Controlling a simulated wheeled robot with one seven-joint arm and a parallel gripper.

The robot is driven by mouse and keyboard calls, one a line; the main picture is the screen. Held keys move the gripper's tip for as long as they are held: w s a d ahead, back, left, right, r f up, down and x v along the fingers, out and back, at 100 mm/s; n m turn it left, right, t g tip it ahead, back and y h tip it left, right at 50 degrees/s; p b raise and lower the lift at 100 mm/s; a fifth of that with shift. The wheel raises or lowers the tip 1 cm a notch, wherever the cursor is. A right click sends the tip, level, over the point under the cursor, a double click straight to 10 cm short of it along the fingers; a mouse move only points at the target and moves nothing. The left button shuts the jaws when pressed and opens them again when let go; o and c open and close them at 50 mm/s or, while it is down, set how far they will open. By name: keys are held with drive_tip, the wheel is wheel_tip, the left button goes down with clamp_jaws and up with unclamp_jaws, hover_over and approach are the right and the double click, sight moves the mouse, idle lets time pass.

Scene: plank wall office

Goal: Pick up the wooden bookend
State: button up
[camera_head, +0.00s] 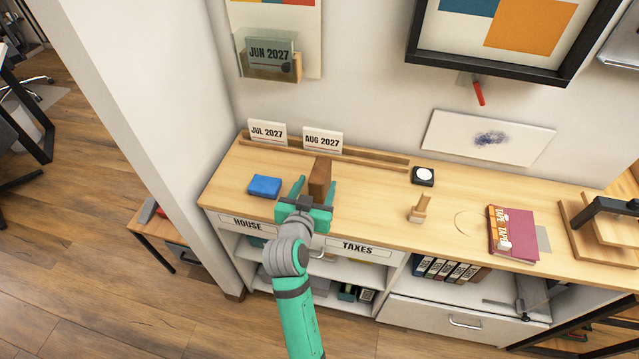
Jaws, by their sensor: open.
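The wooden bookend, a dark brown upright block (320,175), stands on the light wood top of the cabinet (375,195), just in front of the slotted rail. My gripper (316,184) is open, its teal fingers pointing toward the back of the cabinet top. The block shows between the two fingers, closer to the right one. Its lower part is partly hidden by my gripper. I cannot tell whether a finger touches it.
A blue box (264,186) lies left of my gripper. Cards reading JUL 2027 (267,132) and AUG 2027 (323,142) stand in the rail behind. A wooden stamp (419,209), a black-rimmed round item (422,176) and a red book (512,234) are to the right.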

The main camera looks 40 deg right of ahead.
drive_tip(key=x, duration=0.4)
drive_tip(key=shift+w+d, duration=0.15)
drive_tip(key=shift+w, duration=0.05)
drive_tip(key=shift+w+d, duration=0.1)
drive_tip(key=shift+d, duration=0.25)
drive_tip(key=shift+a, duration=0.1)
clamp_jaws()
